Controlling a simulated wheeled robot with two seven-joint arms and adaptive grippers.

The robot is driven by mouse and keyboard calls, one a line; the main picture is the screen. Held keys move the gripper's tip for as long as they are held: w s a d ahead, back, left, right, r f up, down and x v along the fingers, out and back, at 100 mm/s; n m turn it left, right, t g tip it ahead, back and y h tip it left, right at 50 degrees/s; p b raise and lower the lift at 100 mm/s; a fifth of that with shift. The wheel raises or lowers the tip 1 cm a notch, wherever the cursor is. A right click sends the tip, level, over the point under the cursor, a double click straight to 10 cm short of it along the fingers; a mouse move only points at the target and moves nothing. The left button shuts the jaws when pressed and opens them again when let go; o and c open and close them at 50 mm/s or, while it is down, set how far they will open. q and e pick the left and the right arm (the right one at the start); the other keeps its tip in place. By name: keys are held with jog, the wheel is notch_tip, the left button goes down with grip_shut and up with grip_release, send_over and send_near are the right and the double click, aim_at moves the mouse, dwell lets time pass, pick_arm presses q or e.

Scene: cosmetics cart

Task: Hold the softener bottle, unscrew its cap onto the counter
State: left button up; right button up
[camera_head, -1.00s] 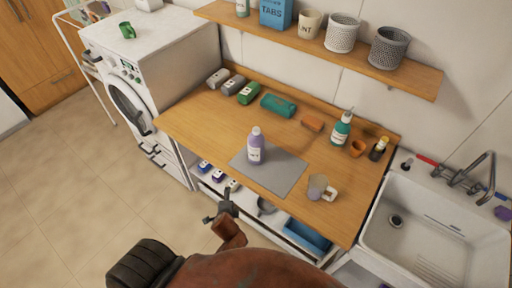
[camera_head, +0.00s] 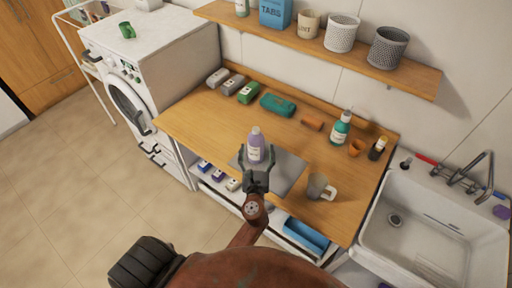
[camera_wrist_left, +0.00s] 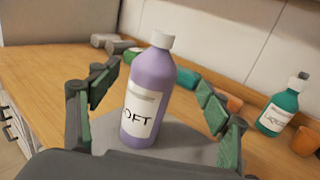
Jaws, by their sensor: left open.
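The softener bottle (camera_head: 256,146) is purple with a white cap (camera_head: 256,130) and stands upright on a grey mat (camera_head: 290,178) on the wooden counter. In the left wrist view the bottle (camera_wrist_left: 150,95), labelled "OFT" in the visible part, has its white cap (camera_wrist_left: 161,39) on top. My left gripper (camera_head: 257,170) is at the near side of the bottle. Its fingers (camera_wrist_left: 150,105) are spread on either side of the bottle, with gaps showing between pads and bottle. The gripper hides the bottle's lower part in the head view. My right gripper is not in view.
A mug (camera_head: 319,187) stands right of the mat. A teal bottle (camera_head: 341,128), orange cup (camera_head: 356,147) and small dark bottle (camera_head: 378,148) stand at the counter's right. A teal bundle (camera_head: 278,105) lies behind. The sink (camera_head: 430,225) is at right.

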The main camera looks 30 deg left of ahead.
aim_at(256, 138)
pick_arm(q)
jog(key=x, duration=0.7)
jog(key=shift+s+a+f, duration=0.15)
jog(key=shift+a+f, duration=0.05)
jog(key=shift+f, duration=0.2)
jog(key=shift+r, duration=0.1)
grip_shut()
dwell(0.4)
